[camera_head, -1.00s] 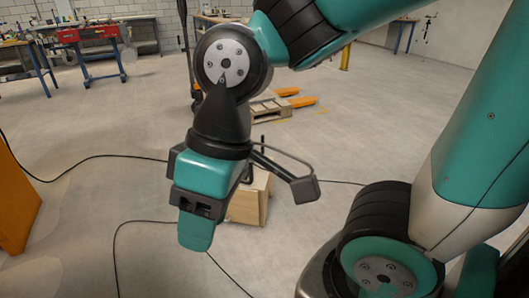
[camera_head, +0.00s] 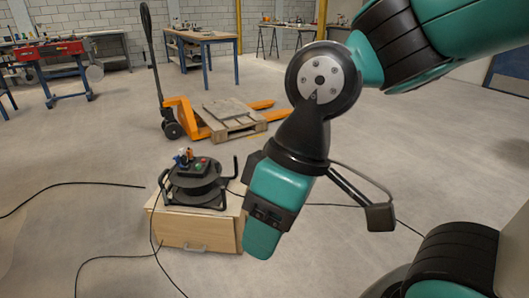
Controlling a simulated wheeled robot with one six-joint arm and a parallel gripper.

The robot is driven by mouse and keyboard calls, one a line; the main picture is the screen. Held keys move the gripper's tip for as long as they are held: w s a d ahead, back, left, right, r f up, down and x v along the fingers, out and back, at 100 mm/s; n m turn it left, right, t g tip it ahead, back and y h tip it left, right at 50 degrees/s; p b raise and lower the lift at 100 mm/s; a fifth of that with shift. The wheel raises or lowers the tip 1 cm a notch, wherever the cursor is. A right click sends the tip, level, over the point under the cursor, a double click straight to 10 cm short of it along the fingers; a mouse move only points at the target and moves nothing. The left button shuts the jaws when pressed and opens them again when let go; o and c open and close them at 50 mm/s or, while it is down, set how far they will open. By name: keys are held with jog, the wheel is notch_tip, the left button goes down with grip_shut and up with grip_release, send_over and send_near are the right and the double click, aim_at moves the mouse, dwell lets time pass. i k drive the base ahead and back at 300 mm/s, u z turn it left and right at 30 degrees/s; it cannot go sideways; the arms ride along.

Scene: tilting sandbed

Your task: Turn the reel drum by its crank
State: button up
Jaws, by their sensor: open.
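A black cable reel (camera_head: 196,185) stands on a light wooden box (camera_head: 193,230), left of centre in the head view. Its drum is dark, and small red, green and blue parts show on top. A black upright handle-like bar (camera_head: 236,168) stands at its right side; I cannot tell whether this is the crank. My gripper (camera_head: 262,245) points down in front of the box's right end and appears right of the reel, apart from it. It is open and holds nothing visible. Its teal body hides part of the box's right edge.
Black cables (camera_head: 75,184) run over the floor left of and in front of the box. An orange pallet truck (camera_head: 182,108) with a wooden pallet (camera_head: 230,117) stands behind the reel. A red workbench (camera_head: 50,50) is at the back left. Floor on the left is mostly clear.

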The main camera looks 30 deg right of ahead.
aim_at(191, 191)
jog(key=z, duration=0.7)
jog(key=i, duration=1.4)
jog(key=u, duration=0.75)
jog(key=i, duration=0.5)
jog(key=u, duration=0.5)
